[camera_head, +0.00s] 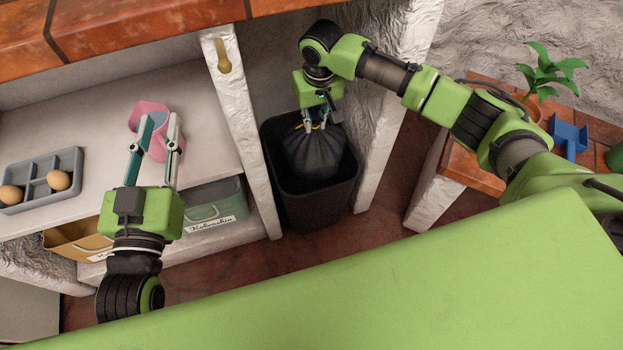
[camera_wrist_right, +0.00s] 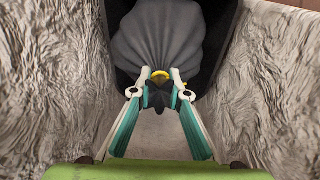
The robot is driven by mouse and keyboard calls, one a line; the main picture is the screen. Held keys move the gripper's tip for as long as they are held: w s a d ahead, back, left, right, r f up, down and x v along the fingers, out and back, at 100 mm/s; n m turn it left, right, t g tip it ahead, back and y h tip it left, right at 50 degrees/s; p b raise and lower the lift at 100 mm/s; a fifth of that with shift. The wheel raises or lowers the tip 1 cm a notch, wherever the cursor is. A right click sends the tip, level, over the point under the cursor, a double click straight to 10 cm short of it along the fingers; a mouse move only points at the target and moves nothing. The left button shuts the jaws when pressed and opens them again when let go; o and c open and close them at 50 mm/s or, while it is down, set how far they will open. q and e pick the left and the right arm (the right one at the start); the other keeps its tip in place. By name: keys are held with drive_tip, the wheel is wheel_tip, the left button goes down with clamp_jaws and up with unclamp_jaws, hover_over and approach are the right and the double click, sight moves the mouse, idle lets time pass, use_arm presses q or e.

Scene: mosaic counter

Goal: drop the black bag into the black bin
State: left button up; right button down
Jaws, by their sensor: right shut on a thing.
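The black bag (camera_head: 313,155) hangs from my right gripper (camera_head: 321,118) at the mouth of the black bin (camera_head: 318,208). Its lower part is within the bin's rim in the head view. In the right wrist view my right gripper (camera_wrist_right: 161,82) is shut on the gathered neck of the bag (camera_wrist_right: 158,38), by a yellow tie (camera_wrist_right: 160,73). The bin's dark inside (camera_wrist_right: 222,25) shows around the bag; its floor is hidden. My left gripper (camera_head: 157,122) is open, its fingers apart beside the pink cup on the shelf.
The bin stands in a narrow bay between two rough white walls (camera_head: 240,135). On the left shelf are a pink cup (camera_head: 172,141) and a grey tray (camera_head: 36,186) with eggs. A potted plant (camera_head: 548,75) and a blue holder (camera_head: 568,135) stand at right.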

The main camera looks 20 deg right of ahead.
drive_tip(key=c, duration=1.9)
unclamp_jaws()
drive_tip(key=r, duration=0.5)
drive_tip(key=s+r, duration=0.1)
drive_tip(key=r, duration=0.1)
drive_tip(key=shift+r, duration=0.25)
